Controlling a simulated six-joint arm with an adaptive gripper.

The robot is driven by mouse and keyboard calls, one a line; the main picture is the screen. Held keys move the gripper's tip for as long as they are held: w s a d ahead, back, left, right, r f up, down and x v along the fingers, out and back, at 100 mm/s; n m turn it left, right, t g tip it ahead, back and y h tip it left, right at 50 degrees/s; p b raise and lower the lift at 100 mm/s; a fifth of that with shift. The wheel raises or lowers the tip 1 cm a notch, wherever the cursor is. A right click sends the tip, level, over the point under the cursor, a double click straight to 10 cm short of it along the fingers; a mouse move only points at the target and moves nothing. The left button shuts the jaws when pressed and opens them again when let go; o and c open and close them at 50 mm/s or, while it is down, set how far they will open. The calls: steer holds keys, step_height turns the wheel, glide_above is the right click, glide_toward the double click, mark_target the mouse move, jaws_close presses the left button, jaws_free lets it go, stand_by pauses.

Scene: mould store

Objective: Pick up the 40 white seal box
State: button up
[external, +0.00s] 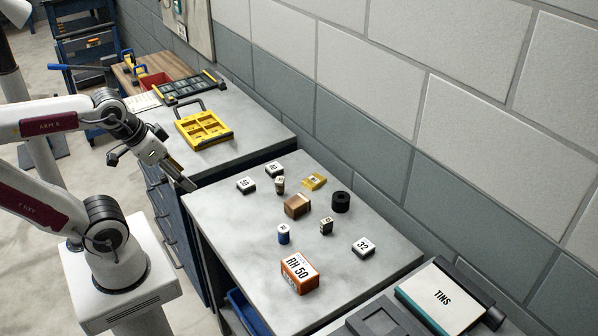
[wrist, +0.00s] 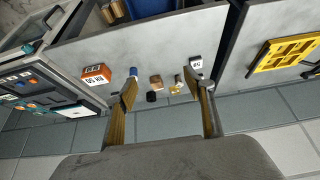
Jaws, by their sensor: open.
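Two white boxes with dark sides stand close together at the far left of the near grey bench in the external view. The one closer to the wall (external: 274,169) seems to be the 40 white seal box; its print is small. The other white box (external: 246,185) seems to read 50 and also shows in the wrist view (wrist: 195,62). The 40 box cannot be made out in the wrist view, perhaps behind a finger. My gripper (external: 186,181) is open and empty, above the bench's left corner, left of both boxes. Its spread fingers show in the wrist view (wrist: 167,88).
A small tin (external: 280,185) and a yellow packet (external: 313,181) stand near the white boxes. A wall runs behind.

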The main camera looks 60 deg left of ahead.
steer(key=shift+w, duration=0.1)
steer(key=w+a+f+t+y, duration=0.1)
steer(key=w+a+f, duration=0.3)
steer(key=w, duration=0.4)
steer(key=w+a+f+t, duration=0.25)
steer(key=w+a, duration=0.25)
steer(key=w, duration=0.3)
steer(key=w+a+f+t+y, duration=0.1)
steer(key=w+a+f, duration=0.3)
steer(key=w, duration=0.5)
steer(key=t+h, duration=0.1)
steer(key=t, duration=0.1)
glide_toward(271, 168)
steer(key=shift+w+a+g, duration=0.15)
steer(key=shift+w+a, duration=0.05)
steer(key=shift+w, duration=0.35)
steer(key=shift+w+a+g, duration=0.1)
steer(key=shift+w+a, duration=0.1)
steer(key=shift+w, duration=0.35)
steer(key=shift+w+a+f+h, duration=0.1)
steer(key=shift+w+f+h, duration=0.1)
steer(key=shift+f+h, duration=0.45)
steer(key=shift+f, duration=0.2)
steer(key=shift+x, duration=1.25)
steer(key=shift+w, duration=0.15)
